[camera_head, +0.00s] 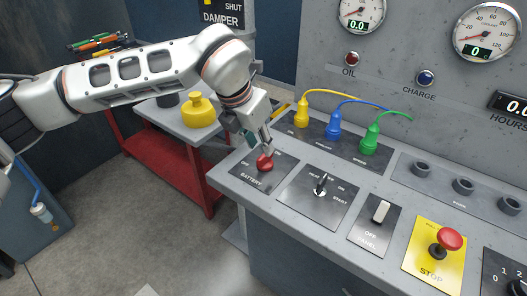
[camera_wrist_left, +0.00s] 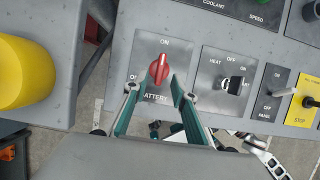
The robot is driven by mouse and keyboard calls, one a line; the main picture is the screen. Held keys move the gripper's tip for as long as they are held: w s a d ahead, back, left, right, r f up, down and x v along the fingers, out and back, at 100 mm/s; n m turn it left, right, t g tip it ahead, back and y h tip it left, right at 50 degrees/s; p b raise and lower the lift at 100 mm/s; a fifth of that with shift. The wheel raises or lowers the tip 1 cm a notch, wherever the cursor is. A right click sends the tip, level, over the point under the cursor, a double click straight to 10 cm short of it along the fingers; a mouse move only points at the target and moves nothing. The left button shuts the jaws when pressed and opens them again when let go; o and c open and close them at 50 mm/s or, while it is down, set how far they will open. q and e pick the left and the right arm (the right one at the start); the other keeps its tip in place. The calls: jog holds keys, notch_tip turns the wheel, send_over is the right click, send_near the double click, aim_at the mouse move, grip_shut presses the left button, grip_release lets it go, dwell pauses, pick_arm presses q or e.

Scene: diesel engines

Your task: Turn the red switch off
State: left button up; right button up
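The red switch (camera_head: 265,162) is a rotary knob on the dark BATTERY plate at the left end of the sloped console. In the left wrist view, the red switch (camera_wrist_left: 159,67) stands nearly upright in the picture, its upper end toward the ON label. OFF is at the plate's left, partly hidden by a finger. My left gripper (camera_head: 262,148) is right at the switch in the head view. In the wrist view, the left gripper (camera_wrist_left: 154,84) is open, its fingertips apart on either side just below the knob. Contact cannot be told.
Right of the switch are a HEAT/START key switch (camera_head: 320,185), a PANEL toggle (camera_head: 381,211) and a red STOP button (camera_head: 449,239). Yellow, blue and green cable plugs (camera_head: 333,125) stand behind. A yellow container (camera_head: 198,111) sits on a red-framed table at left.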

aim_at(263, 155)
pick_arm(q)
jog(key=x, duration=0.5)
grip_shut()
